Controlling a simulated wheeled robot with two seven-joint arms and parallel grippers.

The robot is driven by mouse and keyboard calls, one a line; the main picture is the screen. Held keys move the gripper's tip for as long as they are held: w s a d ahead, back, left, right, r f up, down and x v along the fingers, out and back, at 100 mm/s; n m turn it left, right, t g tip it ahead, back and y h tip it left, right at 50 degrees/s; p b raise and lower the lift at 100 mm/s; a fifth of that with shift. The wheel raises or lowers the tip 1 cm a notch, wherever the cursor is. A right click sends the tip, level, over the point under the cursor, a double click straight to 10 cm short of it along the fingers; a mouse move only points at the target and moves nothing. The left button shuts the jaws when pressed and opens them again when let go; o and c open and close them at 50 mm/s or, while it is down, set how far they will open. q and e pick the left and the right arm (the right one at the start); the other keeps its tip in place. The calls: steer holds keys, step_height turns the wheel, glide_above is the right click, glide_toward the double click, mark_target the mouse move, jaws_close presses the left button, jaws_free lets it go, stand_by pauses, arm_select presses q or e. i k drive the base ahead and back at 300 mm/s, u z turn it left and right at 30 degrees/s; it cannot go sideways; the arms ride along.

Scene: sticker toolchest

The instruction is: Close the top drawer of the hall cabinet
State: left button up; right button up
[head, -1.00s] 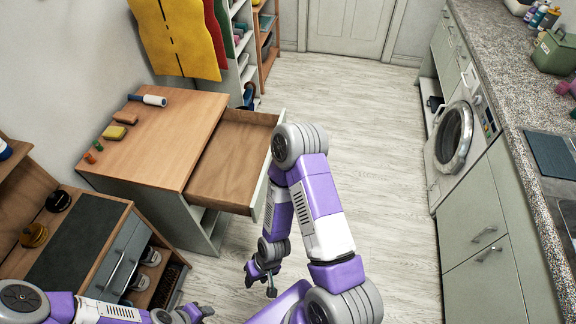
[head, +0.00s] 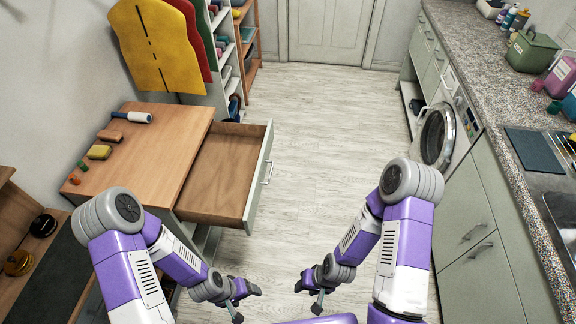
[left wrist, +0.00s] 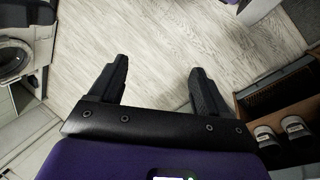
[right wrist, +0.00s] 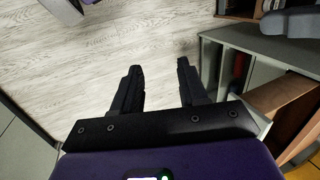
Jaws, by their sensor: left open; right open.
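The hall cabinet (head: 165,150) has a light wood top and stands at the left in the head view. Its top drawer (head: 225,172) is pulled out to the right and looks empty. The drawer's pale front has a metal handle (head: 268,172) on its outer side. My left gripper (head: 241,300) is open and empty, below and in front of the drawer in the picture, apart from it. My right gripper (head: 314,300) is open and empty over the floor, to the right of the left one. The wrist views show both jaws spread with nothing between them.
A lint roller (head: 132,117), a yellow sponge (head: 99,152) and small items lie on the cabinet top. A dark-topped bench (head: 50,275) is at lower left. A washing machine (head: 437,135) and counter line the right. The floor (head: 310,150) between is clear.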

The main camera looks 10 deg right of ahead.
mark_target(222, 186)
steer(key=z, duration=0.05)
steer(key=k, duration=0.55)
steer(key=u, duration=0.8)
steer(key=i, duration=1.2)
steer(key=z, duration=0.7)
